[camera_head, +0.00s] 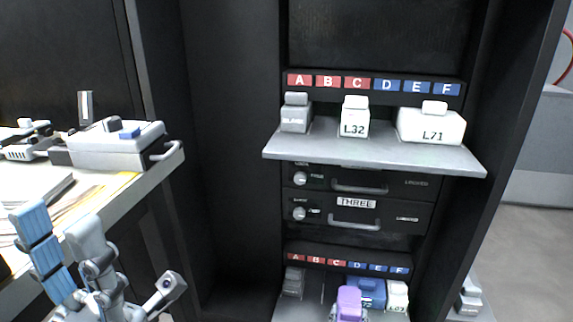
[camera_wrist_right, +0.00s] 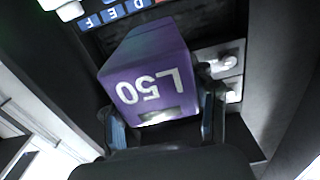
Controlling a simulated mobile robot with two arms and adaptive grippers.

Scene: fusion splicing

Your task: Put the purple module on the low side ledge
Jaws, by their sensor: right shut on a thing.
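The purple module (camera_wrist_right: 150,75), marked L50, is held between the two dark fingers of my right gripper (camera_wrist_right: 160,115) in the right wrist view. In the head view its purple top (camera_head: 349,298) shows at the bottom edge, in front of the lower shelf; the gripper does not show there. A low grey ledge (camera_head: 482,314) shows at the lower right outside the cabinet wall, bearing a small grey module (camera_head: 469,296). My left gripper (camera_head: 57,230) is at the lower left, blue-padded, fingers apart and empty, beside the bench.
The upper shelf (camera_head: 375,150) holds a grey module and white modules L32 and L71. The lower shelf (camera_head: 284,312) holds a grey, a blue (camera_head: 367,290) and a white module (camera_head: 397,294). Cabinet walls (camera_head: 500,130) stand on both sides. A bench (camera_head: 150,172) with equipment is at left.

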